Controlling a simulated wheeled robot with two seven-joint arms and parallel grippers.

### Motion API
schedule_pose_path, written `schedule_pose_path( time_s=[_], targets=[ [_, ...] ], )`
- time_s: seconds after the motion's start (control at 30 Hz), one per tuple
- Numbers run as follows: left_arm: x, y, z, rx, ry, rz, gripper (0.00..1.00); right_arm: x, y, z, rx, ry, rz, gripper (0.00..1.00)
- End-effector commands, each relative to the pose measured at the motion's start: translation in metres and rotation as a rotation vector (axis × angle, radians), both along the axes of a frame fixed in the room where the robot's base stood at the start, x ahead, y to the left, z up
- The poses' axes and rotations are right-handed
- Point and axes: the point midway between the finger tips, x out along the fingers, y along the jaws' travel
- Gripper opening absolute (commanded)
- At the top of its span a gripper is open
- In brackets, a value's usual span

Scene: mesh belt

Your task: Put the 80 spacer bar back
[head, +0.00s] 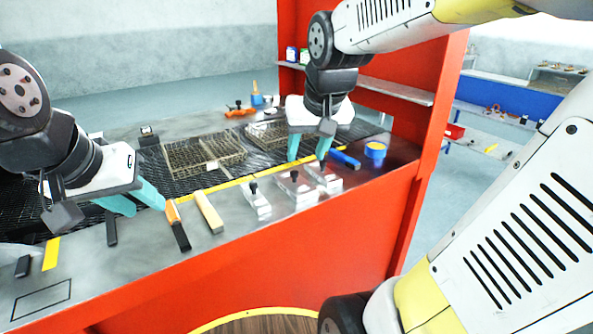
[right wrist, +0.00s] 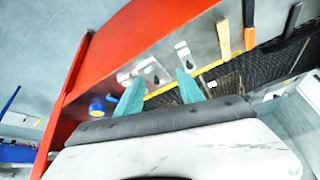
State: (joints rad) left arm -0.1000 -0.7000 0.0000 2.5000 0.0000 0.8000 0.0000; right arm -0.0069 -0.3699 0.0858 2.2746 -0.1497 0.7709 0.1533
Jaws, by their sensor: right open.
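I cannot read a number on any, so I cannot tell which is the 80. Two pale blocks also show in the right wrist view (right wrist: 152,72). My right gripper (head: 308,158) is open and empty, above and behind the right-hand blocks. Its teal fingers also show in the right wrist view (right wrist: 160,92). My left gripper (head: 148,210) is open and empty over the left of the bench.
Wire baskets (head: 204,157) stand on the dark mesh belt (head: 190,184) behind the ledge. A wooden bar (head: 209,212), an orange-and-black tool (head: 175,217) and a black bar (head: 111,229) lie left of the blocks. A blue-handled tool (head: 345,159) and blue-yellow roll (head: 375,151) lie right. A red post stands beyond.

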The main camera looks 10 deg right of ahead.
Motion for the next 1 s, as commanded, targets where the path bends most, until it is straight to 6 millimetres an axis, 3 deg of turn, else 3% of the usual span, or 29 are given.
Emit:
schedule_pose_path(
  time_s=[0.03,0.1,0.2,0.3,0.8,0.87,1.0],
  targets=[
    [0.000,0.000,0.000,0.000,0.000,0.000,0.36,-0.024,0.003,0.002,0.019,-0.022,0.016,0.45],
    [0.000,0.000,0.000,0.000,0.000,0.000,0.36,-0.050,0.008,0.001,0.045,-0.039,0.041,0.45],
    [0.000,0.000,0.000,0.000,0.000,0.000,0.36,-0.077,0.014,-0.004,0.078,-0.057,0.069,0.45],
    [0.000,0.000,0.000,0.000,0.000,0.000,0.36,-0.092,0.018,-0.007,0.098,-0.069,0.087,0.45],
    [0.000,0.000,0.000,0.000,0.000,0.000,0.36,-0.098,0.019,-0.009,0.106,-0.074,0.095,0.45],
    [0.000,0.000,0.000,0.000,0.000,0.000,0.36,-0.098,0.019,-0.009,0.106,-0.074,0.094,0.37],
    [0.000,0.000,0.000,0.000,0.000,0.000,0.36,-0.098,0.019,-0.009,0.106,-0.074,0.094,0.36]
  ],
)
